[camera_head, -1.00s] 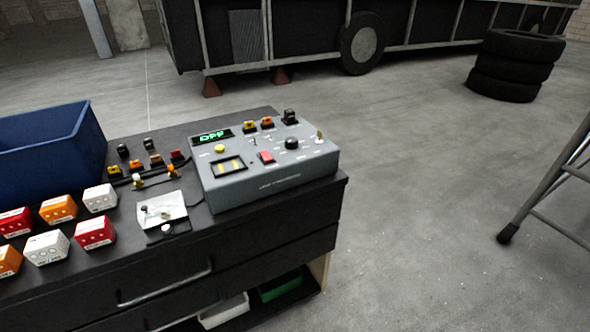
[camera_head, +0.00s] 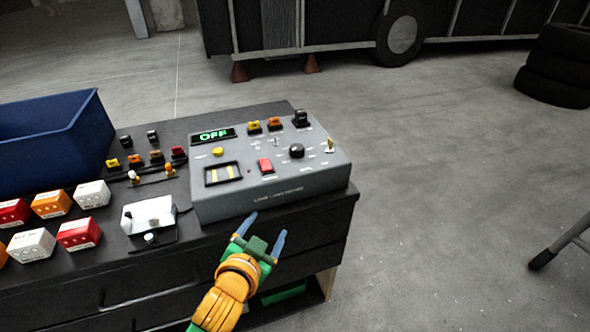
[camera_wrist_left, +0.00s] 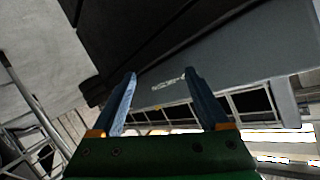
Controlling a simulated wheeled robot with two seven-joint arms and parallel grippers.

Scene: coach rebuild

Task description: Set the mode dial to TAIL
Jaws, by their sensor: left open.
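The grey control box (camera_head: 300,188) sits on the right end of the dark bench top. Its green display (camera_head: 213,135) reads OFF. A round black knob (camera_head: 297,151), which looks like the mode dial, is on the right part of its sloped panel; its pointer setting is too small to read. My left gripper (camera_head: 262,228) is open and empty in front of the box's front face, below and left of the knob, apart from it. In the left wrist view, the two blue fingers (camera_wrist_left: 165,100) stand apart with nothing between them. My right gripper is not in view.
The box also carries a red switch (camera_head: 265,166), a yellow button (camera_head: 218,152), a toggle (camera_head: 330,145) and small connectors on its back edge. A blue bin (camera_head: 60,150) and several colored boxes stand at left. Open floor lies right of the bench.

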